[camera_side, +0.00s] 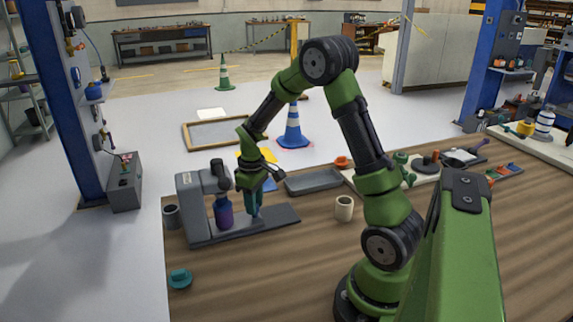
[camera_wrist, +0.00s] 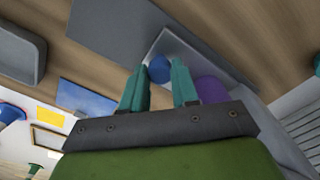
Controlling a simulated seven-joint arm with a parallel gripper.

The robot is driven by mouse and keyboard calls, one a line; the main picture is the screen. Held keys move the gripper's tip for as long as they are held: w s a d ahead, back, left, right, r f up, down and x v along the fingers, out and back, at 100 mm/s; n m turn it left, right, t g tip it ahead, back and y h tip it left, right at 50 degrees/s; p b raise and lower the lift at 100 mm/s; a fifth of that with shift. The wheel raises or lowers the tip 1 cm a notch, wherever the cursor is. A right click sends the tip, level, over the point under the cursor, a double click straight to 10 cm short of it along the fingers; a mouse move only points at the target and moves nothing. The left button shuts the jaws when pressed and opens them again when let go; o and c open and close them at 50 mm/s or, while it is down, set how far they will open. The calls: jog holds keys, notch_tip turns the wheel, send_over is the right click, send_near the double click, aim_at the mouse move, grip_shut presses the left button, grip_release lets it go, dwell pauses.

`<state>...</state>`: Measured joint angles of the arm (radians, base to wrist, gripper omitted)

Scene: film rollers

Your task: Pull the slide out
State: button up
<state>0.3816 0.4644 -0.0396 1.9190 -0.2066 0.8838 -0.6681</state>
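The grey film roller machine (camera_side: 200,228) stands at the left of the wooden table, with a purple roller (camera_side: 223,212) upright on it. The roller shows partly in the wrist view (camera_wrist: 212,91). A flat dark grey slide (camera_side: 282,214) lies low, extending right from the machine. In the wrist view a round blue knob (camera_wrist: 159,69) sits on a lighter grey plate, between the teal fingertips of my gripper (camera_wrist: 158,75). In the side view my gripper (camera_side: 255,205) points down beside the roller, over the slide; the knob is hidden there.
A white cup (camera_side: 344,208) stands to the right of the slide. A grey tray (camera_side: 314,181) lies behind. A dark cup (camera_side: 172,217) is left of the machine, and a teal knob-like part (camera_side: 180,279) is in front.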

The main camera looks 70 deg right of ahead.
grip_shut()
jog(key=s+d, duration=0.7)
jog(key=shift+s+d, duration=0.25)
jog(key=shift+d, duration=0.05)
jog(key=shift+o, duration=2.4)
grip_release()
jog(key=shift+o, duration=1.1)
jog(key=shift+a, duration=0.1)
notch_tip(320, 180, up, 17)
